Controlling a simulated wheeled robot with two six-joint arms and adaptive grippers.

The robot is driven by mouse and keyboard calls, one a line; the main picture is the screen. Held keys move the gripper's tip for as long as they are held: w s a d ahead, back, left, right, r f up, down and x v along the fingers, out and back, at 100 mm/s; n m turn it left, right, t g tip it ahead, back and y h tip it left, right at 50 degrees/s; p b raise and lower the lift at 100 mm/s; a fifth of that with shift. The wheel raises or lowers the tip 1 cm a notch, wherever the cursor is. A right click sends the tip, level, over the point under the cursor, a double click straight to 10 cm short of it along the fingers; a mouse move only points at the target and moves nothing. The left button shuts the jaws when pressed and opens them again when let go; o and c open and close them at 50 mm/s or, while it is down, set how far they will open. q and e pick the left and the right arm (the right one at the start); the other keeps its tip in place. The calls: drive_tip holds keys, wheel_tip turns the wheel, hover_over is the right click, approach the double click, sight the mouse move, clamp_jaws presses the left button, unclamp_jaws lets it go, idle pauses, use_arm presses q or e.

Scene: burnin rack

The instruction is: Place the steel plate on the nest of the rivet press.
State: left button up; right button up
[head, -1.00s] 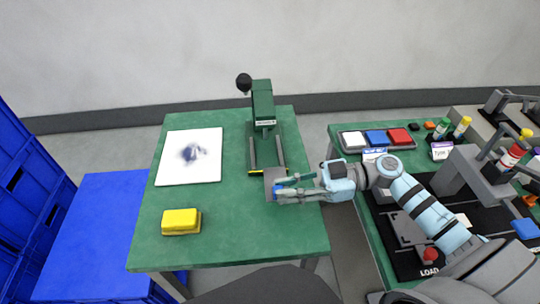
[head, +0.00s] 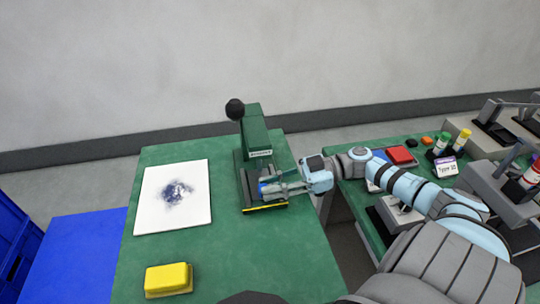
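The green rivet press (head: 257,137) stands upright near the far right edge of the green table, with a black ball on its lever. Its dark base, with a yellow front strip, lies below the head. My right gripper (head: 266,187) reaches in from the right, over the base and below the press head, in the nest area. It appears shut on the grey steel plate (head: 252,182), of which only a small part shows at the fingertips. The fingers and press hide the rest, so I cannot tell whether the plate touches the nest. My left gripper is not in view.
A white sheet with a dark smudge (head: 153,212) lies left of the press. A yellow block (head: 168,279) sits at the front left. A second green bench at the right holds a red bin (head: 401,155), bottles and fixtures. The table's front middle is clear.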

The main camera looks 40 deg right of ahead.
drive_tip(key=shift+o, duration=1.4)
drive_tip(key=shift+r, duration=0.1)
drive_tip(key=p+v, duration=0.2)
drive_tip(key=v, duration=1)
drive_tip(key=shift+a, duration=0.1)
